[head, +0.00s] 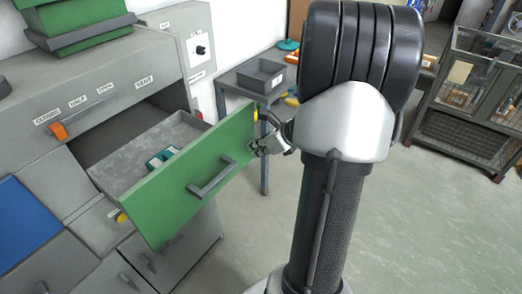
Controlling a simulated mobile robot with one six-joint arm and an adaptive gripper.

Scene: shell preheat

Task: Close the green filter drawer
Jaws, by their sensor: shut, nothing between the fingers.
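The green filter drawer (190,184) stands pulled out of the grey cabinet (100,66). Its green front carries a dark grey bar handle (212,176), and its grey tray (139,155) shows behind the front. A teal and white item (163,157) lies inside the tray. My gripper (257,149) is at the right end of the green front, near its edge, and to the right of the handle. Its fingers are shut with nothing between them. I cannot tell whether they touch the front. My arm hides part of the room behind it.
An orange lever (58,131) sits by the labels on the cabinet. A blue panel (24,226) is at the left. A grey side table (238,84) with a dark bin (262,76) stands behind the drawer. Open floor (440,220) lies to the right.

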